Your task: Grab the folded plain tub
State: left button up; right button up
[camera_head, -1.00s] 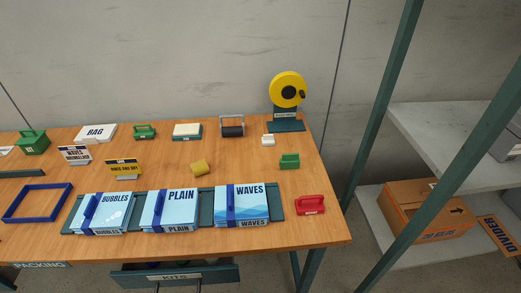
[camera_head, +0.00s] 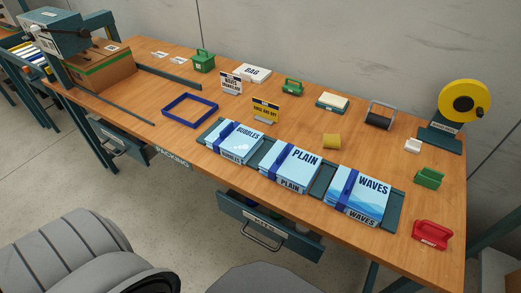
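The folded plain tub (camera_head: 298,163) is a flat light-blue pack labelled PLAIN with a dark blue band near its left side. It lies in the middle of a long dark green tray (camera_head: 322,180) near the table's front edge. To its left in the tray is a similar pack labelled BUBBLES (camera_head: 240,142), and to its right one labelled WAVES (camera_head: 362,191). Neither of my grippers shows in the head view, so their state cannot be seen.
An open drawer (camera_head: 268,228) juts out below the front edge.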

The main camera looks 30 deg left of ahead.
aim_at(295, 168)
jog(key=u, duration=3)
jog(key=i, duration=2)
jog(key=z, duration=2.85)
